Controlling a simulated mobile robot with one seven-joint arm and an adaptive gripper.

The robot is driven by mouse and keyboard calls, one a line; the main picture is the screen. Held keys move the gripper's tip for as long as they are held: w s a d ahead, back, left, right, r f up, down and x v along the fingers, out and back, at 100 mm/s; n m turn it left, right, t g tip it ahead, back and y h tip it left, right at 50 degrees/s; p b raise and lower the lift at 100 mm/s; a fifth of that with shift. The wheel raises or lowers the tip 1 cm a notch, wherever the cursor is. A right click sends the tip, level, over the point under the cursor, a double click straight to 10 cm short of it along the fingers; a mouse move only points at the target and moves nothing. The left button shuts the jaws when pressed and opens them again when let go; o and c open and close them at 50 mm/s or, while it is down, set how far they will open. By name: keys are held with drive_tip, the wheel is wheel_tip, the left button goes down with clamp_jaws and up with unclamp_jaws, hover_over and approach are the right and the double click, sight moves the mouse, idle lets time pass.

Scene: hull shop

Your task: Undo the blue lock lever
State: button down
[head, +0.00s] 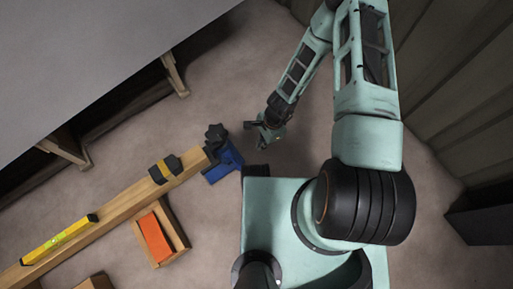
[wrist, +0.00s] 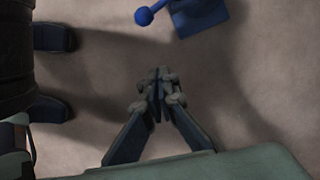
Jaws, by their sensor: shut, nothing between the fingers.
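A blue lever fixture (head: 224,162) is at the right end of a long wooden beam in the head view, beside a black knob (head: 216,133). In the wrist view a blue body (wrist: 200,14) and an arm with a round ball end (wrist: 144,16) show at the top edge, partly cut off. My gripper (wrist: 158,86) is shut and empty, below the ball end and apart from it. In the head view my gripper (head: 257,126) is right of the black knob and above and right of the blue fixture, with a gap between.
An orange item (head: 155,238) lies in a wooden box (head: 178,230). A large grey surface (head: 90,50) fills the upper left. Open floor (head: 235,60) lies above the beam's end.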

drive_tip(key=v, duration=0.2)
drive_tip(key=shift+d+r, duration=0.1)
drive_tip(key=shift+r, duration=0.25)
